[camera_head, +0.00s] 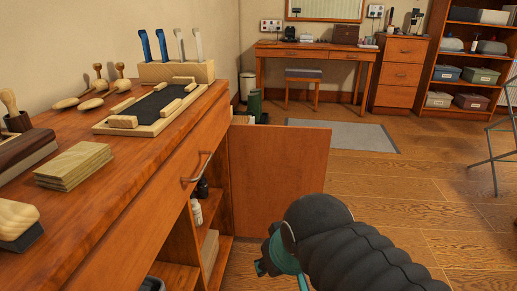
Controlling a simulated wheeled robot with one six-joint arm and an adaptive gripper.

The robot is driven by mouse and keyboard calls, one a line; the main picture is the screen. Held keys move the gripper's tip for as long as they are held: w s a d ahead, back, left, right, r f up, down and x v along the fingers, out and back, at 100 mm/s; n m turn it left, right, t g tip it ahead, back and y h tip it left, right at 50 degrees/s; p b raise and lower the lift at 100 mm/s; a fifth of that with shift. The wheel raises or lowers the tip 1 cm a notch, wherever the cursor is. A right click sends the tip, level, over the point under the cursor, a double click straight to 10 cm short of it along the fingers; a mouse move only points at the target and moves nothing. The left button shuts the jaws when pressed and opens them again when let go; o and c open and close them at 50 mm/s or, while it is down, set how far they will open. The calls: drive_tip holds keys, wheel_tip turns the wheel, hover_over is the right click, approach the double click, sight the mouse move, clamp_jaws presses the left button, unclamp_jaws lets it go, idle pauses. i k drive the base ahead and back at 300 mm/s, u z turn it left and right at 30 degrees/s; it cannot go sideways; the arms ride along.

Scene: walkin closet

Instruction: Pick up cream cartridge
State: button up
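I cannot pick out a cream cartridge for certain. A small pale cylinder (197,213) stands on a shelf inside the open cabinet (182,245), under the wooden counter; it may be the cartridge, but it is too small to tell. My arm, in a black ribbed sleeve, comes in from the lower right. My gripper (263,268), at its left end beside a teal ring, is to the right of the cabinet opening, apart from the cylinder. The fingers are mostly hidden, so open or shut does not show.
The cabinet door (280,180) stands open beyond my gripper. A dark bottle (203,188) is behind the pale cylinder. The counter (85,210) holds brushes, a wood stack (74,165) and a black-topped board (155,103). Wooden floor is clear at right, before a drying rack (494,160).

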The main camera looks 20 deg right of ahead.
sight(202, 186)
drive_tip(key=z, duration=0.85)
drive_tip(key=k, duration=1.15)
drive_tip(key=z, duration=1.25)
drive_tip(key=i, duration=3.55)
drive_tip(key=u, duration=0.85)
drive_tip(key=i, duration=1.35)
drive_tip(key=u, duration=1.9)
drive_tip(key=i, duration=0.75)
drive_tip(key=u, duration=0.45)
